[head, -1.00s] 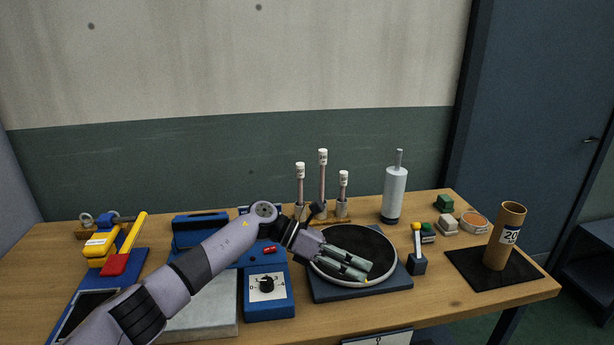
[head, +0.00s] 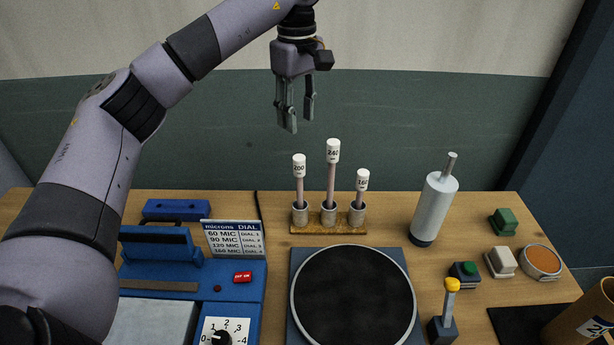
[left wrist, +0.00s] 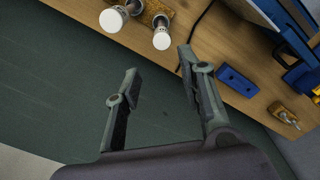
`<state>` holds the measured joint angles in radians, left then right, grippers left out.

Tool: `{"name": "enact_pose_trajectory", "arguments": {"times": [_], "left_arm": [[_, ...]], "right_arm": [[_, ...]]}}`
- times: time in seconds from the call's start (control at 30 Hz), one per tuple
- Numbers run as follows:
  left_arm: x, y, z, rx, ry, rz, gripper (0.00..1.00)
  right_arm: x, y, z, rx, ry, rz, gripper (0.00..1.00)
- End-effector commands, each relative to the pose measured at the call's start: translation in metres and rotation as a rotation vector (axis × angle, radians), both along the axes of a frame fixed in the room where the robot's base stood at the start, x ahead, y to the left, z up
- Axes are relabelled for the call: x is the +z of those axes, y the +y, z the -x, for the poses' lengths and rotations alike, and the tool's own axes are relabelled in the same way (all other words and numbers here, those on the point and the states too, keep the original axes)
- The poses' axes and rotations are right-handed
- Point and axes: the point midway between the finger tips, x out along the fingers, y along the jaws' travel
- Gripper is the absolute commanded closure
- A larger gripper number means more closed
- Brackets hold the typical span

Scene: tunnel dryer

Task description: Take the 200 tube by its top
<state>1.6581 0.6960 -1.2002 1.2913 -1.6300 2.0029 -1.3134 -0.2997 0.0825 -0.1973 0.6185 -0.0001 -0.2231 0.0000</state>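The 200 tube (head: 299,168) is a thin pinkish tube with a white cap marked 200. It stands upright in the left cup of the wooden rack (head: 328,228). The 240 tube (head: 333,152), the tallest, stands in the middle cup, and the 160 tube (head: 362,180) in the right one. My left gripper (head: 299,122) is open, empty and pointing down, above the 200 tube's cap and apart from it. In the left wrist view, two white caps show beyond the open fingers; the right one (left wrist: 161,39) appears to be the 200 tube's. My right gripper is not in view.
A round black plate (head: 352,295) lies in front of the rack. A white-grey cylinder (head: 434,208) stands to its right. A blue machine with a dial (head: 226,335) and a microns sign (head: 235,239) are at the left. The wall is behind the table.

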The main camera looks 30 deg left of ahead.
Motion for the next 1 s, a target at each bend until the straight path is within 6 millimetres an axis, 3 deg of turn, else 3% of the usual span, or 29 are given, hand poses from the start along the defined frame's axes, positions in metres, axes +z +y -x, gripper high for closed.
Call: {"name": "enact_pose_trajectory", "arguments": {"times": [0.17, 0.4, 0.77, 1.0], "left_arm": [[-0.039, 0.000, 0.001, 0.000, 0.006, 0.001, 0.64], [-0.087, 0.000, 0.002, 0.001, 0.005, 0.002, 0.64], [-0.119, -0.002, 0.002, 0.001, 0.005, 0.003, 0.64], [-0.153, -0.003, 0.004, 0.002, 0.004, 0.005, 0.64]], "right_arm": [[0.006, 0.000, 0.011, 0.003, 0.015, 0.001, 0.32], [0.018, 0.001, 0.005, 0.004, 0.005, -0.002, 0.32], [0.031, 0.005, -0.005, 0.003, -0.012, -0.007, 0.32], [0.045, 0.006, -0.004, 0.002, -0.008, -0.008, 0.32]]}}
